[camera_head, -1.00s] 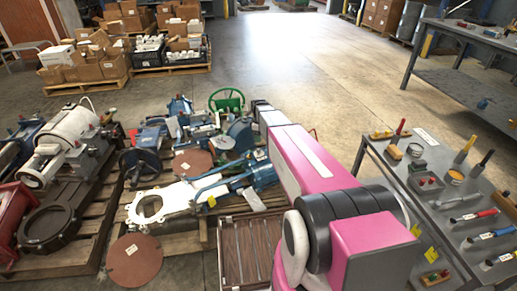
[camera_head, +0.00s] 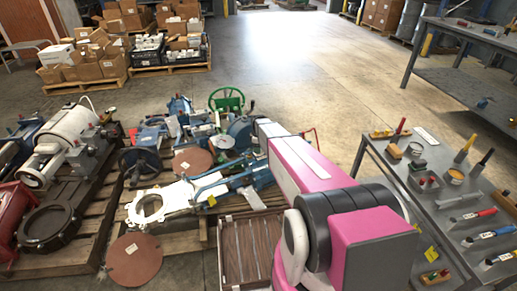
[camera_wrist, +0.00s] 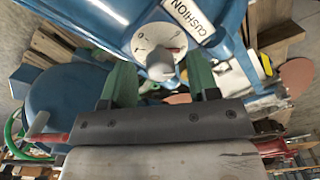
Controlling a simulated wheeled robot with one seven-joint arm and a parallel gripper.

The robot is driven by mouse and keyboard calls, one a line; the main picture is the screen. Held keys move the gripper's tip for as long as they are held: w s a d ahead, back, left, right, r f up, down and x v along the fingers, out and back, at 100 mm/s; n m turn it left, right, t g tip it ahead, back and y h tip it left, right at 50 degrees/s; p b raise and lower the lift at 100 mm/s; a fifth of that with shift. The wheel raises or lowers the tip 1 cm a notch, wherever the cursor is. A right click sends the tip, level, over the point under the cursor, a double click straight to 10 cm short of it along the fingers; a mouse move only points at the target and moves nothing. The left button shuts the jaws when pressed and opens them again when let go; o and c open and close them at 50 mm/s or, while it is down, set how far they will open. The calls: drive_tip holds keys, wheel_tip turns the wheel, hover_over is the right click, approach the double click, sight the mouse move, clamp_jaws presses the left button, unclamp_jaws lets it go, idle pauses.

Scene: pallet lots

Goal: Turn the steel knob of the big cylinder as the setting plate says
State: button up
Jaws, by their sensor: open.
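The big cylinder is a blue body (camera_wrist: 236,55) filling the top of the wrist view. On it sits a round white dial (camera_wrist: 140,38) with small marks, beside a white label (camera_wrist: 188,17) reading CUSHION. The steel knob (camera_wrist: 161,68) stands out from the dial's lower part. My gripper (camera_wrist: 160,72) is open, with one green finger on each side of the knob; I cannot tell whether either touches it. In the head view, part of a blue cylinder (camera_head: 258,172) shows beside my pink arm, and my gripper is hidden there. I cannot make out a setting plate's instruction.
Pallets of valves and machine parts stand at the left, with a white motor (camera_head: 55,148) and a green handwheel (camera_head: 226,99). A grey tool table (camera_head: 440,215) stands close on the right of my arm. Open floor (camera_head: 300,75) lies beyond.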

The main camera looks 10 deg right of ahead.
drive_tip(key=shift+f, duration=0.25)
drive_tip(key=c, duration=0.9)
